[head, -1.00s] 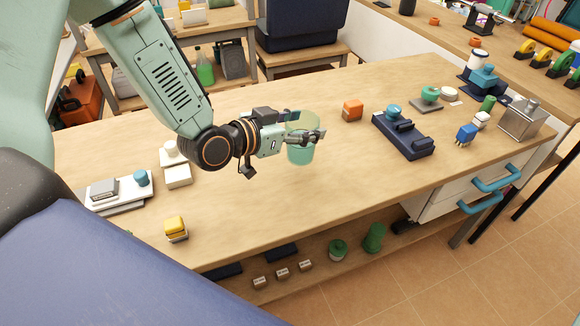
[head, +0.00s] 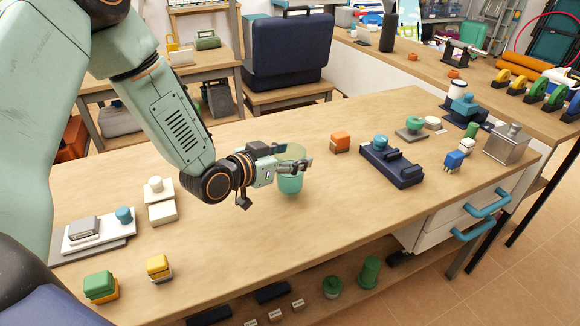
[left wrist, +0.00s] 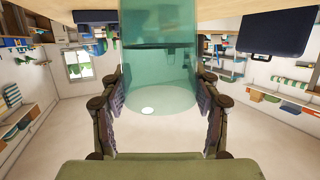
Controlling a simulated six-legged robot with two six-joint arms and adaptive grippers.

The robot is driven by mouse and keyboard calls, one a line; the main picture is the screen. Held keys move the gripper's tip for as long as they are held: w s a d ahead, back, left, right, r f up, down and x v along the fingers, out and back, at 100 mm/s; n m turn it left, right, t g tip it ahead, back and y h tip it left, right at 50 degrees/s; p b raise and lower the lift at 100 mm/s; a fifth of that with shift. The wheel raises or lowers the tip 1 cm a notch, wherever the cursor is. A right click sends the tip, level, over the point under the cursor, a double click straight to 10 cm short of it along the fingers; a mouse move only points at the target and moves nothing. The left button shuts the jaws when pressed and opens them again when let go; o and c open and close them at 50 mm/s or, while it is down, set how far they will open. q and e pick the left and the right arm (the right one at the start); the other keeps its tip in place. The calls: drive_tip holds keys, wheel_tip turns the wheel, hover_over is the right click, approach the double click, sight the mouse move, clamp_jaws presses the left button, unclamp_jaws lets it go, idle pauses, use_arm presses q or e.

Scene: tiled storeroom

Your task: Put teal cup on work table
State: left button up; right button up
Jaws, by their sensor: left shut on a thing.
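The teal cup (head: 290,184) is see-through and stands upright over the middle of the wooden work table (head: 250,238). My left gripper (head: 303,163) is shut around the cup's side, with a finger across it in the head view. In the left wrist view the cup (left wrist: 158,60) fills the space between the two fingers (left wrist: 162,105). I cannot tell whether the cup's base touches the table top or hangs just above it. My right gripper is not in view.
An orange block (head: 340,142) and a dark blue holder (head: 392,165) lie right of the cup. White blocks (head: 161,211), a yellow block (head: 158,268) and a green block (head: 100,286) are on the left. The table around the cup is clear.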

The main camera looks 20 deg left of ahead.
use_arm(q)
drive_tip(key=shift+a+f, duration=0.1)
drive_tip(key=shift+f, duration=0.8)
drive_tip(key=shift+a+f, duration=0.15)
drive_tip(key=shift+f, duration=0.2)
drive_tip(key=shift+r, duration=0.1)
drive_tip(key=shift+d+b, duration=0.2)
drive_tip(key=shift+b, duration=0.1)
drive_tip(key=o, duration=1.8)
drive_tip(key=shift+a, duration=0.15)
drive_tip(key=shift+c, duration=0.2)
